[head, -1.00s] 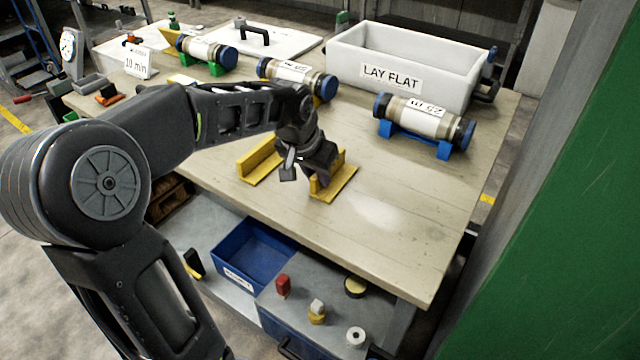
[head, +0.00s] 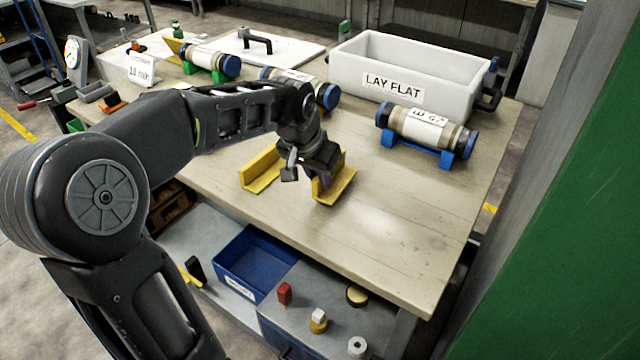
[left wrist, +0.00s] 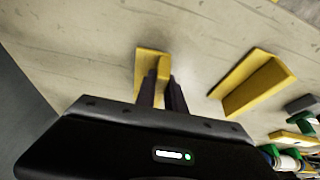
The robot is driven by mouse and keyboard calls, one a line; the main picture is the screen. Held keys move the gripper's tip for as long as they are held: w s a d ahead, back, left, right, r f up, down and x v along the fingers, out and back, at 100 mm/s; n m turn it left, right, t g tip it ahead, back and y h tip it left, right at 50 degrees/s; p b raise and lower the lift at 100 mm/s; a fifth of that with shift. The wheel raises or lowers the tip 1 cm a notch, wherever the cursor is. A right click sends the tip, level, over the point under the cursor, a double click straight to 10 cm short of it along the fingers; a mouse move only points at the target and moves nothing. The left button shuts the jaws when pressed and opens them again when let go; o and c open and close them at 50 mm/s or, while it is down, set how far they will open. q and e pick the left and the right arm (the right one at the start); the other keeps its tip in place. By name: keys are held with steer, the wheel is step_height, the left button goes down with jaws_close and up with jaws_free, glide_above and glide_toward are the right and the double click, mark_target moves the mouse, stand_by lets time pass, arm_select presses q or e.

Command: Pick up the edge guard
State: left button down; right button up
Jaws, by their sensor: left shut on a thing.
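Two yellow angled edge guards are in the head view near the front of the wooden table. My left gripper (head: 318,178) is shut on the right-hand edge guard (head: 341,185), gripping its upright flange. The left wrist view also shows this held edge guard (left wrist: 149,66) between the dark fingers (left wrist: 162,90). The other edge guard (head: 261,171) lies to the left, apart from the gripper; it also shows in the left wrist view (left wrist: 252,83). Whether the held guard is clear of the tabletop is hard to tell. My right gripper is not in view.
A white bin marked LAY FLAT (head: 410,65) stands at the back right. A capped core liner (head: 428,127) rests on a blue cradle in front of it. More liners lie at the back. A blue tray (head: 252,262) is on the shelf below. The front right tabletop is clear.

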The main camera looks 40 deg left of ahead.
arm_select(q)
step_height(320, 180, up, 8)
steer(key=shift+r, duration=0.1)
stand_by(0.7)
